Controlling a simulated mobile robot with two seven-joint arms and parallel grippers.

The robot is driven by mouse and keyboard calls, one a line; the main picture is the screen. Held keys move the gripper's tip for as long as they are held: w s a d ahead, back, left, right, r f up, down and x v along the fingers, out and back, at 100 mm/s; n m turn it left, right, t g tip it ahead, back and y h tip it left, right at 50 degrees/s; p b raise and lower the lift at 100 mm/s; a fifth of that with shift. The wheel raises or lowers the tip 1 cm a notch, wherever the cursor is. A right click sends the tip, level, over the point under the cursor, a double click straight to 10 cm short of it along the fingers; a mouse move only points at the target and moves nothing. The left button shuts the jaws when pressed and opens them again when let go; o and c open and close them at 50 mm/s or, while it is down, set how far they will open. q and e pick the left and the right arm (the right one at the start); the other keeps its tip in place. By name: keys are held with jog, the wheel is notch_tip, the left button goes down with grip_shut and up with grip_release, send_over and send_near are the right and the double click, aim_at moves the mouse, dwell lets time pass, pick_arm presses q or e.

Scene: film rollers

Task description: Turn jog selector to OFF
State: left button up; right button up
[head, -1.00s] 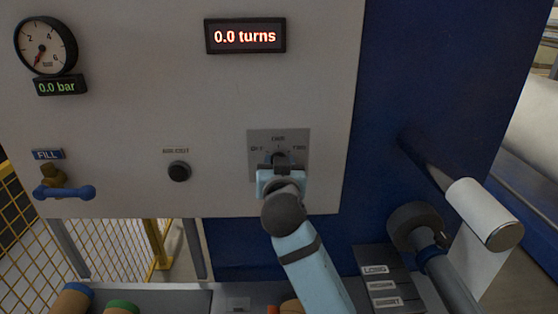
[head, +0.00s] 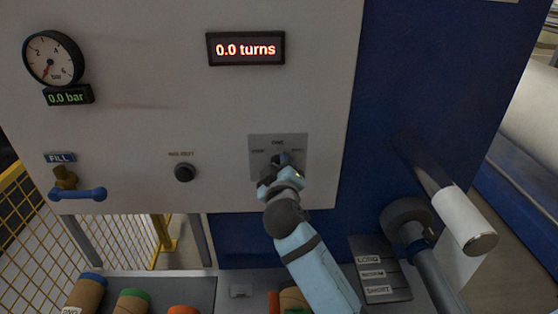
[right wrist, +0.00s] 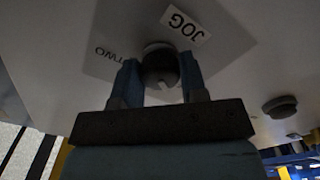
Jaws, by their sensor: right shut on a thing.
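The jog selector is a dark round knob (right wrist: 160,62) on a grey plate (head: 259,141) low on the right part of the pale panel. Its plate carries small position words, blurred in the head view. In the right wrist view a JOG label and the word TWO show beside the knob, upside down. My right gripper (right wrist: 160,78) is shut on the knob, one blue finger on each side. In the head view my right gripper (head: 279,168) covers most of the knob, so its pointing direction cannot be read. My left gripper is not in view.
A black button (head: 185,172) sits left of the selector. A blue fill lever (head: 80,194), a gauge (head: 53,58) and a display reading 0.0 turns (head: 245,49) are on the panel. A white roller (head: 464,219) juts out at right. Coloured rolls (head: 132,304) stand below.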

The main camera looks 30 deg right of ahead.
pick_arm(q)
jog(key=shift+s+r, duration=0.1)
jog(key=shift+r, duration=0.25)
pick_arm(e)
jog(key=shift+r+n, duration=0.15)
jog(key=shift+n, duration=0.35)
jog(key=o, duration=0.9)
jog(key=shift+c, duration=0.2)
jog(key=shift+o, duration=0.3)
jog(key=shift+w+d, duration=0.1)
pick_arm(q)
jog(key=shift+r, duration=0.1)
pick_arm(e)
jog(key=shift+f, duration=0.2)
